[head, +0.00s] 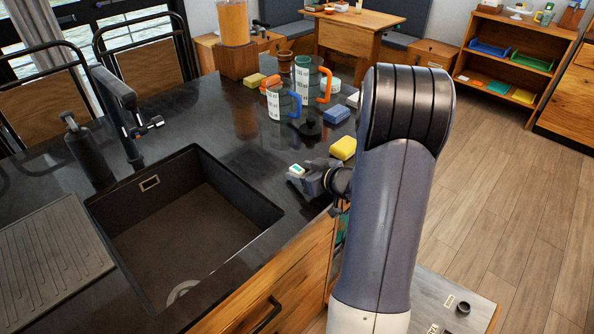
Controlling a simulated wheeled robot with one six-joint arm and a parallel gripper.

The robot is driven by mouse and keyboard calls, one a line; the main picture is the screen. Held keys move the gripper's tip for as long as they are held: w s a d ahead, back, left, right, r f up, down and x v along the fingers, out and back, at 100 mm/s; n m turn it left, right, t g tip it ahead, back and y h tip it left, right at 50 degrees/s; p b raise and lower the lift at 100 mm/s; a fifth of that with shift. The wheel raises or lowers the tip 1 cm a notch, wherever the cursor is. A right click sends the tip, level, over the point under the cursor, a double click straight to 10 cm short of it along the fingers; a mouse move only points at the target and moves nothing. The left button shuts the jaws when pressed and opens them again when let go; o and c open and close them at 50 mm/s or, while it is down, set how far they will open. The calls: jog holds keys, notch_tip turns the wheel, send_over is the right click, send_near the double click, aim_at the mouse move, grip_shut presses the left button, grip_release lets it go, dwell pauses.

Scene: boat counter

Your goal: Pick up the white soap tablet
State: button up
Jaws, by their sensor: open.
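A small white block with a green mark (297,170), which looks like the white soap tablet, is at the counter's front edge, right of the sink. My gripper (300,178) is low over the counter there, its fingers pointing left with the block at their tips. The jaws are open; whether they touch the block is too small to tell. My arm hides the counter to the right of the gripper.
The black sink (185,225) with its tap (122,115) lies left of the gripper. A yellow block (343,148), a blue block (336,114), a dark lid-like object (309,128) and measuring jugs (284,102) stand behind it. The dark counter (200,115) is clear behind the sink.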

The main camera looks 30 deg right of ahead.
jog(key=shift+c, duration=0.4)
jog(key=c, duration=1)
jog(key=shift+o, duration=0.2)
